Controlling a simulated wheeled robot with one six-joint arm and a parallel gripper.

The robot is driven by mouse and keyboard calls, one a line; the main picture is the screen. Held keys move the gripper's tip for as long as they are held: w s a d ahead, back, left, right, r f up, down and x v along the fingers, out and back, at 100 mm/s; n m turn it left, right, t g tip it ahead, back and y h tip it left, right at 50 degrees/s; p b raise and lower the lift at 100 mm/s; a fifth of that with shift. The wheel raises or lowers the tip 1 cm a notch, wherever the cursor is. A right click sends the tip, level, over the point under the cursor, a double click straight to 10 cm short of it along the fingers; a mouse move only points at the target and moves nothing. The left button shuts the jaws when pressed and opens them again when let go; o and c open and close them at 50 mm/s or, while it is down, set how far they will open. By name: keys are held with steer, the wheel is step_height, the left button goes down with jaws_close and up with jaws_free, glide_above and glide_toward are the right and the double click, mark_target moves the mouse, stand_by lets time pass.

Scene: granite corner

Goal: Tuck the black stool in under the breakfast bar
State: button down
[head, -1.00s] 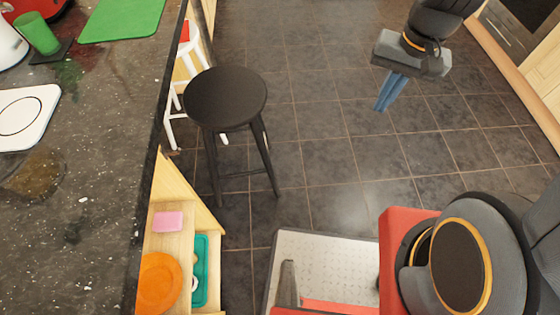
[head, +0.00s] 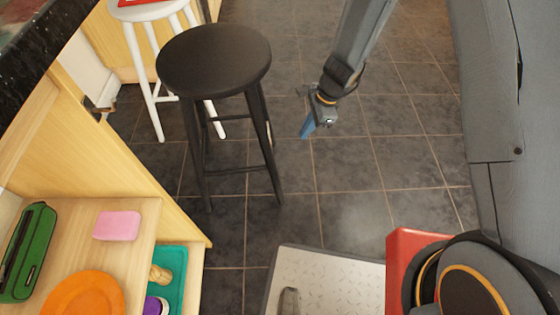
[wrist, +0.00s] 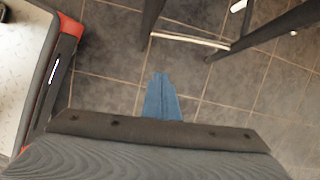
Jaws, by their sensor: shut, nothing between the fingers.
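The black stool (head: 213,60) stands upright on the tiled floor, out in front of the wooden side of the breakfast bar, whose dark granite top (head: 48,35) shows at the upper left. My gripper (head: 306,131) is low, to the right of the stool's legs, apart from them. Its blue fingers are together and empty. In the wrist view the gripper (wrist: 161,78) points at the floor, with dark stool legs (wrist: 268,29) and a pale bar just beyond the fingertips.
A white stool (head: 155,82) with something red on its seat stands behind the black one. Shelves at lower left hold a pink block (head: 117,226), an orange plate (head: 84,298), a green case (head: 27,252) and a teal tray (head: 171,266).

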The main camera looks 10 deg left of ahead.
steer(key=a+f+b, duration=0.3)
steer(key=a+f, duration=0.1)
steer(key=f, duration=0.4)
steer(key=a+f+m+b, duration=0.1)
steer(key=a+f+b, duration=0.2)
steer(key=f, duration=0.5)
steer(key=shift+s+a, duration=0.35)
steer(key=shift+a, duration=0.5)
